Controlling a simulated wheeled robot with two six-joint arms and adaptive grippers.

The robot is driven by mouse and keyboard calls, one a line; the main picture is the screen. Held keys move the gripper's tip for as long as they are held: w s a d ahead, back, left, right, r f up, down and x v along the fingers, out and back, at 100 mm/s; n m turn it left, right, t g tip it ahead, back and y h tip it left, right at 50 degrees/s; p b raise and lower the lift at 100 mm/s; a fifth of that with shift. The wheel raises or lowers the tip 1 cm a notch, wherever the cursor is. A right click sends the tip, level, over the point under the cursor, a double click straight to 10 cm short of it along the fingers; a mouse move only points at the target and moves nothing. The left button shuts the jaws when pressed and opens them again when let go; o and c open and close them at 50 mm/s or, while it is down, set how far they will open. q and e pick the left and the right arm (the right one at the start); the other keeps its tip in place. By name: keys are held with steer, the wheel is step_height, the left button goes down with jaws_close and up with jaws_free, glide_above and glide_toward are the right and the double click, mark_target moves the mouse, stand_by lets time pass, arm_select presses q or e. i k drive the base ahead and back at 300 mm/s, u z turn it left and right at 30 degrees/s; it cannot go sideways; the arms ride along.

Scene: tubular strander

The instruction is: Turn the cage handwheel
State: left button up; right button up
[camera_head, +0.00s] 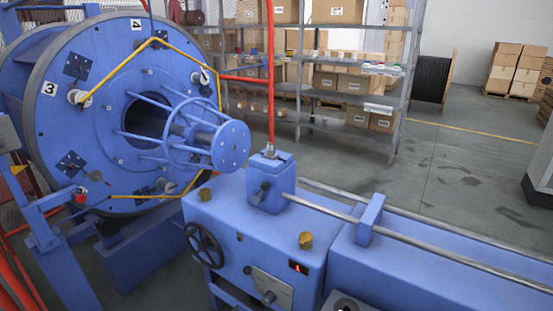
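A black spoked handwheel (205,245) is mounted on the left front of the blue machine housing (260,222). It is the only black handwheel I see. I cannot tell from its look whether it drives the cage. The large round blue cage (105,60) stands at the left, with numbered plates and yellow lines on its face. A blue spoked frame with a round perforated plate (231,146) sticks out from its centre. Neither of my grippers is in view, and nothing touches the handwheel.
A small panel with a knob (270,288) is on the housing's front, right of the handwheel. Metal rails (420,240) run off to the right. A red upright pole (270,75) rises behind the housing. Shelves with boxes (345,85) stand behind, with open floor (450,170) at right.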

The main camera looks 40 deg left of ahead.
mark_target(206, 244)
steer(key=u, duration=0.75)
steer(key=k, duration=0.95)
steer(key=u, duration=0.9)
steer(key=k, duration=0.25)
steer(key=z, duration=0.25)
steer(key=i, duration=0.75)
steer(key=u, duration=0.45)
